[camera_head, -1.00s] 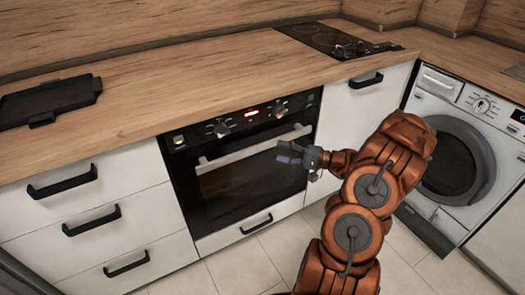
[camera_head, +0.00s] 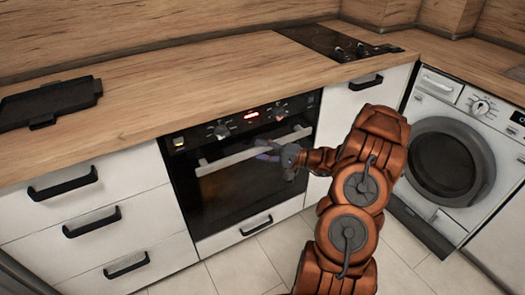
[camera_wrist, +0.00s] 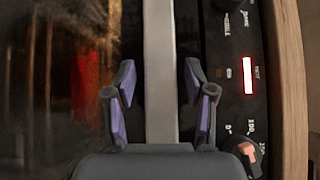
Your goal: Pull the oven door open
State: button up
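The oven (camera_head: 240,165) is built in under the counter, with a dark glass door (camera_head: 225,198) that is shut. A pale bar handle (camera_head: 228,159) runs across the top of the door. My gripper (camera_head: 264,150) is at the right half of this handle. In the wrist view, the handle (camera_wrist: 159,60) runs upright between the two purple-padded fingers of my gripper (camera_wrist: 160,90). The fingers are apart, with a gap to the bar on both sides.
The control panel (camera_head: 240,118) with knobs and a red display lies just above the handle. White drawers (camera_head: 92,215) stand left, a white cabinet (camera_head: 350,115) and a washing machine (camera_head: 450,160) right. The tiled floor (camera_head: 240,270) before the oven is clear.

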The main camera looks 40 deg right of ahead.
grip_shut()
jog(key=shift+f, duration=0.1)
dwell(0.4)
